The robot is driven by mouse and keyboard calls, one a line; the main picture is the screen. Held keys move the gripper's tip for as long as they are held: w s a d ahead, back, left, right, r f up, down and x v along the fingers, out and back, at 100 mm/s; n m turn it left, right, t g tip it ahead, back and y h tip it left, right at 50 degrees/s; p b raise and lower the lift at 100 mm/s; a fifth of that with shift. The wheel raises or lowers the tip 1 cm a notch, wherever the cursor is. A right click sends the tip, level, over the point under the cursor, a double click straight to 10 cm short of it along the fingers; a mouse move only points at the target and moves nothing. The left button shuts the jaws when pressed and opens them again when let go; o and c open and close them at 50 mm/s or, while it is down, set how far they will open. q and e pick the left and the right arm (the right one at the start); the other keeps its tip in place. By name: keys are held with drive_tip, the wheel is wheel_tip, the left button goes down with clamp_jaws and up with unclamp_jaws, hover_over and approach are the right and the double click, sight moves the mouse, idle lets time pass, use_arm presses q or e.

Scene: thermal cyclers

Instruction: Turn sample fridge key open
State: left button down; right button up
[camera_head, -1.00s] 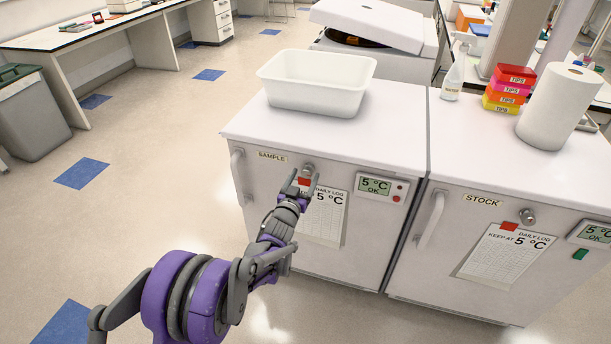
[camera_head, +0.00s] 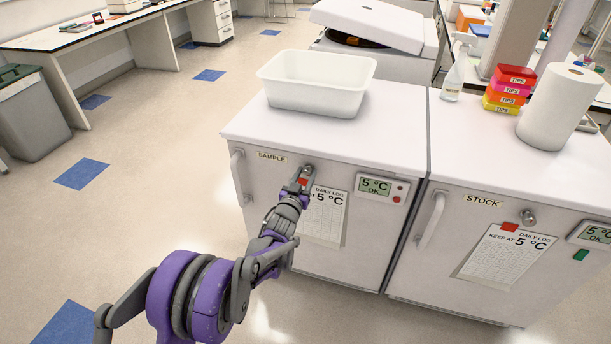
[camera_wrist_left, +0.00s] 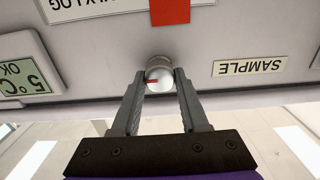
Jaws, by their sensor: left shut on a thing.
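The sample fridge (camera_head: 275,200) is the left of two white units, with a "SAMPLE" label (camera_head: 271,157) on its front. Its round silver key lock (camera_wrist_left: 159,74) shows in the left wrist view with a red mark on its face. My left gripper (camera_wrist_left: 160,80) is shut on this key lock, one finger on each side. In the head view my left gripper (camera_head: 301,184) reaches the front of the sample fridge and partly hides the lock. The fridge door looks closed. My right gripper is not in view.
A white tub (camera_head: 316,97) stands on top. The stock fridge (camera_head: 420,270) is at the right.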

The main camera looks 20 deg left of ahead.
use_arm(q)
drive_tip(key=shift+n, duration=0.3)
drive_tip(key=n+b, duration=0.1)
drive_tip(key=n, duration=0.2)
drive_tip(key=shift+f, duration=0.1)
drive_tip(key=n+b, duration=0.1)
drive_tip(key=n, duration=0.4)
drive_tip(key=shift+a+b, duration=0.15)
drive_tip(key=shift+b, duration=0.15)
drive_tip(key=n, duration=0.4)
drive_tip(key=shift+f+n+b, duration=0.1)
drive_tip(key=shift+n+b, duration=0.2)
drive_tip(key=shift+b, duration=0.1)
drive_tip(key=n, duration=0.4)
drive_tip(key=shift+n, duration=0.3)
drive_tip(key=shift+c, duration=2.1)
unclamp_jaws()
